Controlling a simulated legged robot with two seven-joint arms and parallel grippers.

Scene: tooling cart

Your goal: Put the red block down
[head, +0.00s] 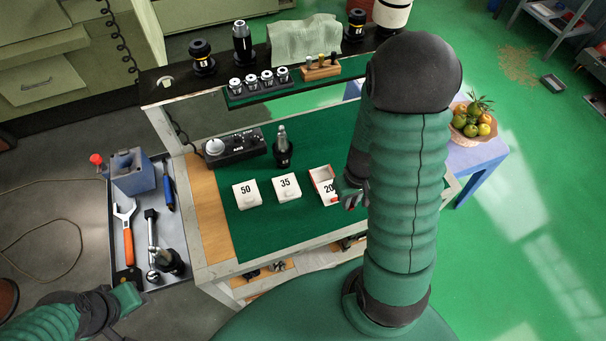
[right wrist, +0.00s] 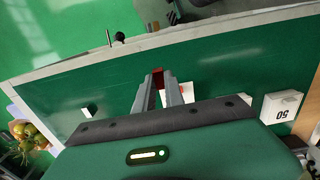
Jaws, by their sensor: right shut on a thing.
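The red block (right wrist: 157,76) shows between my right fingertips in the right wrist view, held over the green mat near the cart's edge. In the head view, my right gripper (head: 350,191) is at the right side of the white box marked 20 (head: 328,188), mostly hidden behind my own arm. The box shows red along its edges. A white surface (right wrist: 181,93) shows beside the fingers in the wrist view. I cannot tell whether the block touches anything below. My left gripper (head: 127,296) is at the lower left, beside the grey tray; its fingers are unclear.
White boxes marked 50 (head: 246,195) and 35 (head: 287,188) stand to the left on the green mat (head: 275,235). A black tool holder (head: 283,154) stands behind them, near a black control box (head: 236,147). The mat's front is clear. A fruit basket (head: 472,122) stands right.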

